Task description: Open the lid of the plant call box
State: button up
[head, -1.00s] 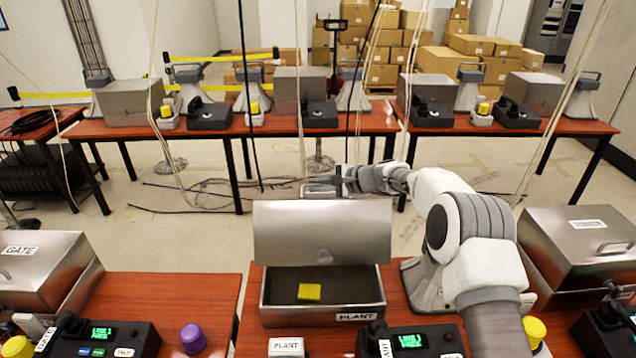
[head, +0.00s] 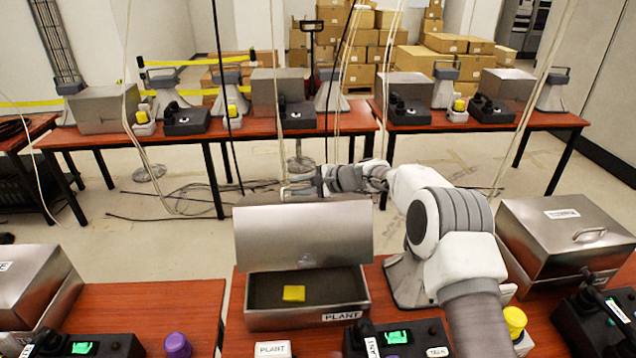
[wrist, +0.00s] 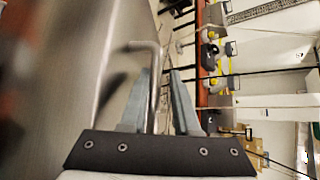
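The plant call box (head: 335,312) is a metal box with a PLANT label on its front. Its lid (head: 303,235) is tilted up steeply at the back edge, so the inside shows, with a yellow block (head: 293,293) in it. My gripper (head: 290,190) is behind the top of the raised lid, partly hidden by it. In the wrist view, my gripper (wrist: 162,75) has its two fingers apart, with the thin bar handle (wrist: 155,85) running between them, close to the left finger. Whether the handle touches that finger I cannot tell.
A closed metal box (head: 565,235) stands to the right and another (head: 30,295) to the left. A phone unit (head: 400,340) and a PLANT tag (head: 272,349) are in front of the plant box. Cables (head: 275,100) hang behind it.

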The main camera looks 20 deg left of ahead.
jog(key=b+v, duration=0.4)
jog(key=v, duration=1.3)
jog(key=shift+d, duration=0.15)
